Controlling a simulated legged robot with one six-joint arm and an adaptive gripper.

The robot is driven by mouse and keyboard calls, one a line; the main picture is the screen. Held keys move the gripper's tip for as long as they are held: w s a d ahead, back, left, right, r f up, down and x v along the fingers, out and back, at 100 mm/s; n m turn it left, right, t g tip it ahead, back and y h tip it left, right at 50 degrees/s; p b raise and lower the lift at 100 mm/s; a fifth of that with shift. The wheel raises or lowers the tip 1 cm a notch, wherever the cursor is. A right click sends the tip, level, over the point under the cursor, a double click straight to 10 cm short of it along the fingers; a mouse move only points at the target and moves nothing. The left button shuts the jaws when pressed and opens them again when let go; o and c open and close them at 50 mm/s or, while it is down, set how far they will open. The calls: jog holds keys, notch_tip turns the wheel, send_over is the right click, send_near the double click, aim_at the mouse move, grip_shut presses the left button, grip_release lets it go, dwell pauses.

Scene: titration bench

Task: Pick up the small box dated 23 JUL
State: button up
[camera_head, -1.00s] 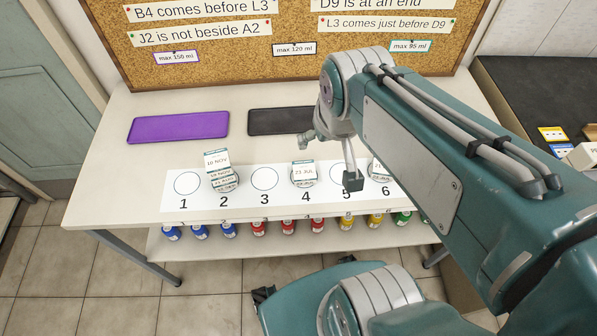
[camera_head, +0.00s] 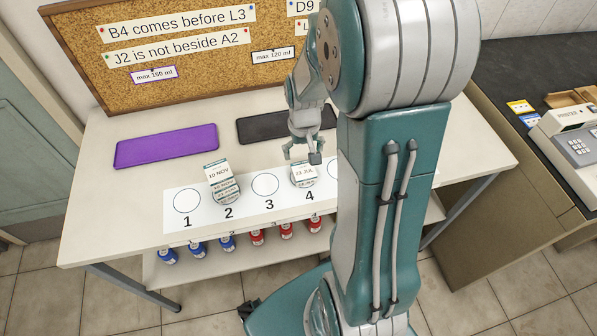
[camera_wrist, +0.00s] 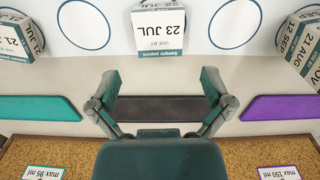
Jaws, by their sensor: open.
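The small white box dated 23 JUL (camera_head: 304,173) stands at circle 4 of the numbered strip (camera_head: 178,226). In the wrist view the 23 JUL box (camera_wrist: 158,28) shows upside down at the top middle, with a teal band reading "Sample papers". My gripper (camera_head: 303,151) is just behind and above the box in the head view. In the wrist view my gripper (camera_wrist: 160,88) has its two fingers spread, with nothing between them; the box lies beyond the fingertips, apart from them.
A stack topped by a 10 NOV box (camera_head: 219,172) stands at circle 2. A 21 JUL box (camera_wrist: 16,40) shows left in the wrist view. Purple (camera_head: 166,147) and black (camera_head: 262,128) mats lie behind the strip. Circles 1 and 3 are empty. Bottles (camera_head: 228,242) stand on the shelf below.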

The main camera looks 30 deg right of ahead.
aim_at(303, 170)
jog(key=f, duration=0.3)
jog(key=shift+d+f, duration=0.15)
jog(key=shift+d, duration=0.25)
jog(key=f, duration=0.2)
jog(key=a+f, duration=0.1)
jog(key=f, duration=0.1)
jog(key=shift+s+f, duration=0.15)
jog(key=shift+f, duration=0.4)
jog(key=shift+d, duration=0.15)
jog(key=c, duration=0.9)
